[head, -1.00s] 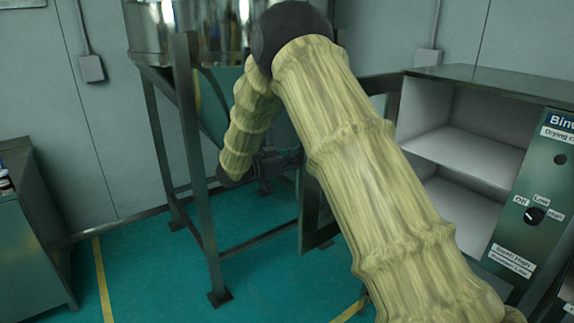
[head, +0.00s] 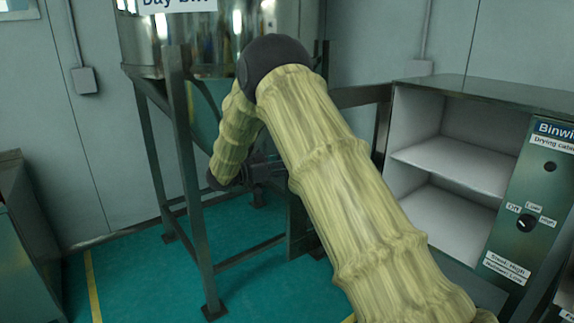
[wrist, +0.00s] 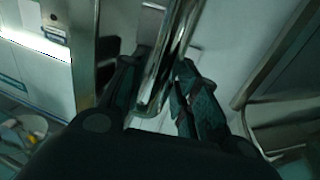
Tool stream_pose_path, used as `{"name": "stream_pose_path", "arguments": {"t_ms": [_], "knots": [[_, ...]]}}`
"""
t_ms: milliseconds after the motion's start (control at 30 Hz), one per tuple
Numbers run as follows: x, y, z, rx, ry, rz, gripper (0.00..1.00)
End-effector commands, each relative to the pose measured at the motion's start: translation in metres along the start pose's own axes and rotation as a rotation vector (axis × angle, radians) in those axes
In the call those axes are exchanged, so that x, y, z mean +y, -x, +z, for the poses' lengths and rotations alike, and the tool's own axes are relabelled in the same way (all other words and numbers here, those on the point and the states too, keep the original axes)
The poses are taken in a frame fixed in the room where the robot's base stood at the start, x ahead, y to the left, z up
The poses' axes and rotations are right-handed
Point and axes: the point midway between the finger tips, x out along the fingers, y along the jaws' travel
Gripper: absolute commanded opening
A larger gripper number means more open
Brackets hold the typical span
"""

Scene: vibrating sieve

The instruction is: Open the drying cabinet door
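The drying cabinet (head: 462,88) stands at the right in the head view, its white inside and shelf in plain sight. Its door (head: 298,225) stands swung out to the left, partly hidden behind my arm. In the wrist view, a shiny bar handle (wrist: 181,38) runs between the two fingers of my gripper (wrist: 163,62). One finger is on each side of the bar; whether both press on it is not clear. In the head view, my gripper (head: 262,170) is at the door's outer edge, small and dark.
A steel bin (head: 150,45) on a legged frame (head: 190,180) stands close behind my arm and gripper. A control panel (head: 533,200) with a knob is on the cabinet's right. A grey cabinet (head: 22,230) is at the far left.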

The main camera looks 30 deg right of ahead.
Motion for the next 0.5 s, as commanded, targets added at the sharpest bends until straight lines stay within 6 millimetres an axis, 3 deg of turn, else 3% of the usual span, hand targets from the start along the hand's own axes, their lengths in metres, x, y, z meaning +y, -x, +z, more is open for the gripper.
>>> {"name": "stream_pose_path", "arguments": {"t_ms": [367, 500], "knots": [[-0.001, 0.005, 0.001, -0.001, 0.000, -0.004, 0.37], [-0.001, 0.017, 0.001, 0.000, 0.000, -0.003, 0.37]]}}
